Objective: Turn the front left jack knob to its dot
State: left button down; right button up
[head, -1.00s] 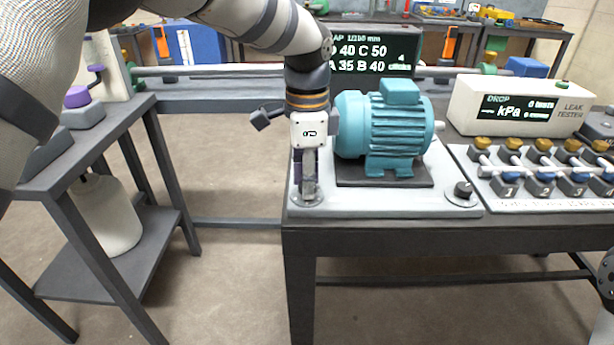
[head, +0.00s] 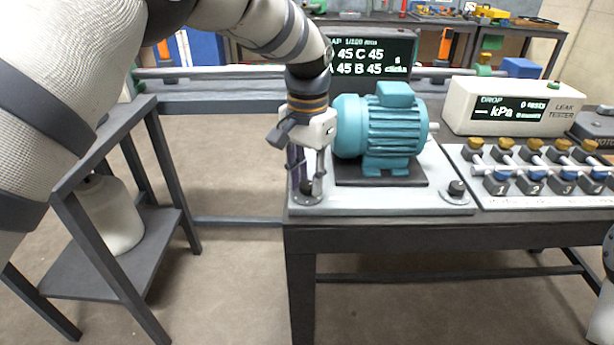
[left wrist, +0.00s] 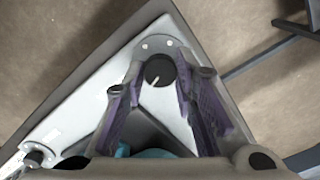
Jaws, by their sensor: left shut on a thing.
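The front left jack knob (head: 306,187) is a small black knob on a round grey flange at the light plate's front left corner. In the left wrist view the knob (left wrist: 159,70) shows a white pointer line and light dots on the flange around it. My left gripper (head: 309,185) comes down from above, its purple-padded fingers shut on the knob; in the left wrist view the gripper (left wrist: 160,80) has one finger on each side. The teal motor (head: 380,130) sits on a dark base on the plate. My right gripper is out of view.
Another black knob (head: 457,188) stands at the plate's front right. The gap display (head: 365,60) behind the motor reads about D 45, C 45, A 45, B 45. The leak tester (head: 512,106) and a valve manifold (head: 530,170) stand right. A side shelf (head: 110,235) stands left.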

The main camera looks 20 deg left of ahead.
aim_at(307, 185)
pick_arm(q)
jog(key=shift+n, duration=1)
jog(key=c, duration=1.3)
grip_release()
notch_tip(307, 185, up, 12)
